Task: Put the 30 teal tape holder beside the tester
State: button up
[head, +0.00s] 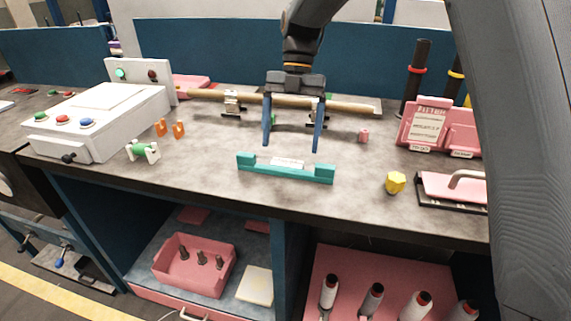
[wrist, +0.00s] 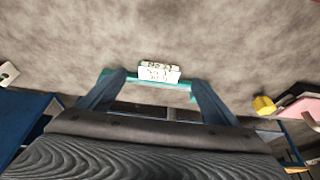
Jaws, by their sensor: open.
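The teal tape holder (head: 285,171) lies on the grey bench top near its front edge, a long bar with raised ends and a white label on it. In the wrist view the teal holder (wrist: 188,87) shows between and beyond my fingers, its label toward the camera. My gripper (head: 292,148) is open and empty, its two blue fingers pointing down above and behind the holder in the head view. The tester is likely the white box (head: 98,122) with coloured buttons at the left of the bench; I cannot read a name on it.
A green spool (head: 143,150) and orange clips (head: 178,130) lie right of the white box. A wooden rod (head: 350,106) on stands runs behind my gripper. A yellow knob (head: 395,183) and a pink sign holder (head: 428,125) stand at right. Bench between spool and holder is clear.

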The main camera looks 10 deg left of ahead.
aim_at(286, 163)
jog(key=p+x, duration=0.1)
jog(key=x, duration=0.3)
jog(key=shift+s+a, duration=0.1)
jog(key=shift+s, duration=0.05)
jog(key=shift+c, duration=0.4)
jog(key=shift+r, duration=0.1)
jog(key=c, duration=1.2)
